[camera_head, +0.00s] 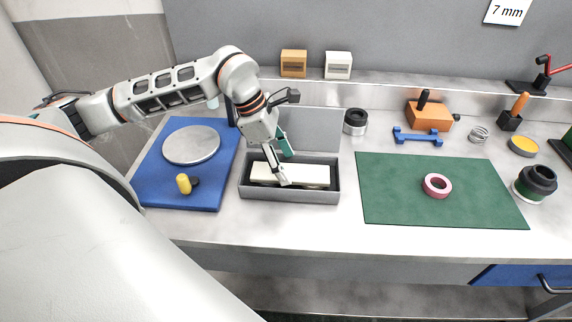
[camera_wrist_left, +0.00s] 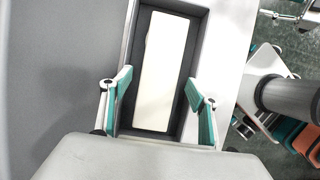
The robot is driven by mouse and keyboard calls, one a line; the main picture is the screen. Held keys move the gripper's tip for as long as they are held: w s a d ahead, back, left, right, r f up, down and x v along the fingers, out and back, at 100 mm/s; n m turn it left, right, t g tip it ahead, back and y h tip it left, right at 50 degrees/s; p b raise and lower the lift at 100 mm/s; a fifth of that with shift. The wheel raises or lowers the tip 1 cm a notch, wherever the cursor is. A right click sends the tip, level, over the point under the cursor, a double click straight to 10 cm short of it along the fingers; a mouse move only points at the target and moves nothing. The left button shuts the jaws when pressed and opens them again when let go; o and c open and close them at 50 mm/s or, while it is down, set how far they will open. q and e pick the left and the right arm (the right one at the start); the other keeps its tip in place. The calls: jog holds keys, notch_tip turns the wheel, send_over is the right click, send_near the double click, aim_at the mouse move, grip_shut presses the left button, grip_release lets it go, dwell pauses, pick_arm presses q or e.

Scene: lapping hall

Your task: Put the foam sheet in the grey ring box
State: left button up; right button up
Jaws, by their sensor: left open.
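The grey ring box (camera_head: 333,193) stands open on the bench, its lid (camera_head: 318,128) raised at the back. The cream-white foam sheet (camera_head: 317,175) lies inside the box; it also shows in the left wrist view (camera_wrist_left: 164,68), flat within the dark walls. My left gripper (camera_head: 282,164) is open and over the box, hiding part of the sheet. In the left wrist view my left gripper (camera_wrist_left: 162,98) has its teal-padded fingers apart on either side of the sheet, with nothing between them that looks gripped. My right gripper is not in view.
A blue mat (camera_head: 205,207) with a grey disc (camera_head: 191,145) and a small yellow-knobbed piece (camera_head: 183,184) is left of the box. A green mat (camera_head: 390,205) with a pink ring (camera_head: 437,178) is right. A dark ring piece (camera_head: 355,121) stands behind, near the lid.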

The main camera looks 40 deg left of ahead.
pick_arm(q)
jog(key=v, duration=1.1)
jog(key=shift+p, duration=0.3)
